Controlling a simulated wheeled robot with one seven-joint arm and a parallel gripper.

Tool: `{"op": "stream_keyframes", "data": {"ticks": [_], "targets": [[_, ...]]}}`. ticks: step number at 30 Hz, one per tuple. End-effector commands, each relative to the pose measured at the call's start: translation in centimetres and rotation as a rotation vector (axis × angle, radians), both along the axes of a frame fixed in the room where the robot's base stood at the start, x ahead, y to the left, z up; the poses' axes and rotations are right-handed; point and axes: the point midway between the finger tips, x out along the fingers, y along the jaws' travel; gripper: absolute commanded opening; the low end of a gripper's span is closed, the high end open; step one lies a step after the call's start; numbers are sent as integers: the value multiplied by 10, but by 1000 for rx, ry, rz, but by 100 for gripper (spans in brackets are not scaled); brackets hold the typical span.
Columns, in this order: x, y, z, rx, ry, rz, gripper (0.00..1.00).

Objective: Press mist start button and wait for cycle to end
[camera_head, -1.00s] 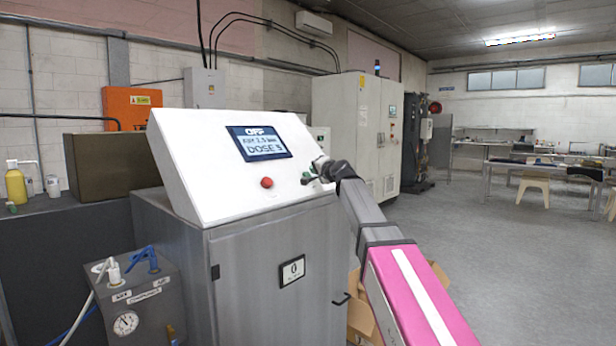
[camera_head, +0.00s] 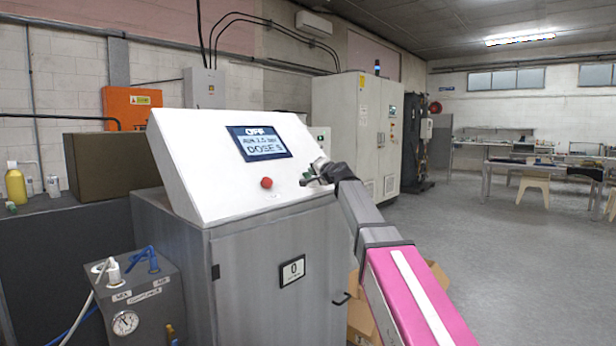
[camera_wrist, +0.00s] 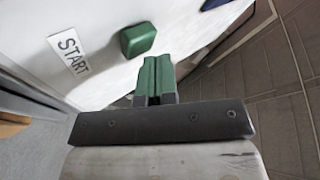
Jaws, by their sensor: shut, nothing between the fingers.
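A red button (camera_head: 267,183) sits below the display. A green start button (camera_head: 305,178) is at the panel's lower right, partly behind my gripper (camera_head: 312,173). The wrist view shows the green button (camera_wrist: 138,38) beside a START label (camera_wrist: 70,52). My gripper's green fingers (camera_wrist: 156,77) are shut and empty, just short of the button in that view. A gap shows between them and the button.
The grey cabinet (camera_head: 262,270) under the panel has a "0" plate and a handle. A small grey unit (camera_head: 145,305) with a gauge and hoses stands at lower left. Cardboard boxes (camera_head: 362,312) lie beside the cabinet.

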Motion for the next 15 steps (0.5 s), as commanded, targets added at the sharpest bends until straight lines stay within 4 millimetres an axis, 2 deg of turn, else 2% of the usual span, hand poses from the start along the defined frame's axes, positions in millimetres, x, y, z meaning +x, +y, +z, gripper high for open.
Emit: {"op": "stream_keyframes", "data": {"ticks": [15], "targets": [[2,3,-3,0,0,0,0]]}}
